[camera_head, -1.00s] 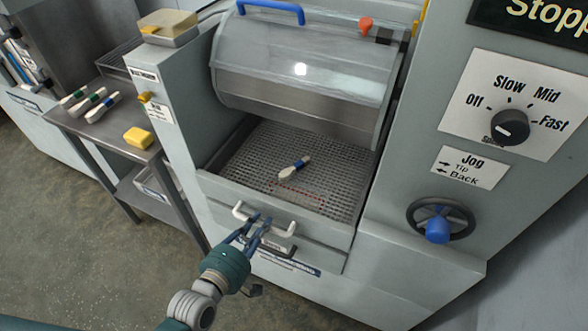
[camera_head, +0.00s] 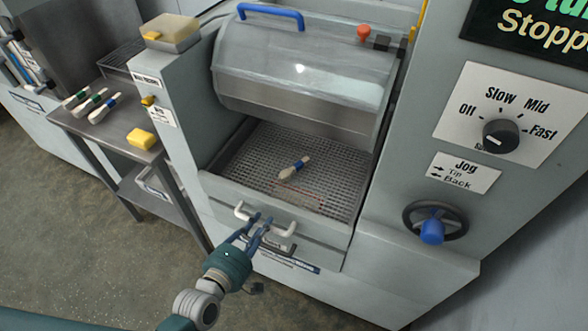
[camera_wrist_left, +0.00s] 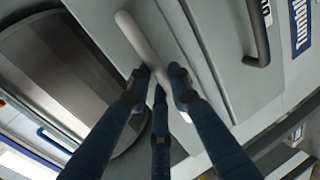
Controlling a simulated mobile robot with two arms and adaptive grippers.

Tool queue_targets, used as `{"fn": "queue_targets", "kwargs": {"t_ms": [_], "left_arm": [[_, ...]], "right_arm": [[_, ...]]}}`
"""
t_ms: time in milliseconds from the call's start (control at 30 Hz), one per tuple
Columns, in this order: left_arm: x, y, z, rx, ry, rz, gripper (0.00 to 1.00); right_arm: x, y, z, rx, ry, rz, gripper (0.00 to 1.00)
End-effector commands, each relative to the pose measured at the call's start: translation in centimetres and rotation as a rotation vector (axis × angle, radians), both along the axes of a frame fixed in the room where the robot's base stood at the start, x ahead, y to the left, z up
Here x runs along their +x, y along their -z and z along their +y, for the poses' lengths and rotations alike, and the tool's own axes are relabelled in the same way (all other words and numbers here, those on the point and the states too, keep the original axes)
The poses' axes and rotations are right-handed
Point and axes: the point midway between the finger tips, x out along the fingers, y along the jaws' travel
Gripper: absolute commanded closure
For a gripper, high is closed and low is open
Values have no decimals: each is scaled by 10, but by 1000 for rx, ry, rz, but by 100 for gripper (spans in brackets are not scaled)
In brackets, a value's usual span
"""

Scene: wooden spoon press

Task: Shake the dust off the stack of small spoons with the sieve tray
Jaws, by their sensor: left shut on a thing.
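The sieve tray (camera_head: 332,190) is a perforated metal bed under a raised, rounded clear cover. A small pale wooden spoon or spoon stack (camera_head: 294,168) with a blue band lies on it, just above a faint red outline; I cannot tell how many pieces it holds. A white bar handle (camera_head: 241,212) is on the front panel below the tray. My left gripper (camera_head: 262,219) is shut on this handle. In the left wrist view its fingers (camera_wrist_left: 158,78) close around the white handle (camera_wrist_left: 133,32). My right gripper is not in view.
A side table (camera_head: 118,133) at left holds several spoons (camera_head: 95,102) with coloured bands and a yellow block (camera_head: 142,138). The speed dial (camera_head: 500,134), a blue-knobbed handwheel (camera_head: 433,222) and a sign reading "Stopp" (camera_head: 540,28) are at right. Open floor (camera_head: 80,220) lies at lower left.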

Motion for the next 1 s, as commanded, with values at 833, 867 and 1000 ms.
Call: {"fn": "queue_targets", "kwargs": {"t_ms": [833,867,1000], "left_arm": [[-67,10,27,12,0,21,100],[-63,9,25,10,0,20,100],[-32,8,15,7,-3,14,100]], "right_arm": [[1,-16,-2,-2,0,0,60],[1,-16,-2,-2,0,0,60],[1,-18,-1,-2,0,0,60]]}}
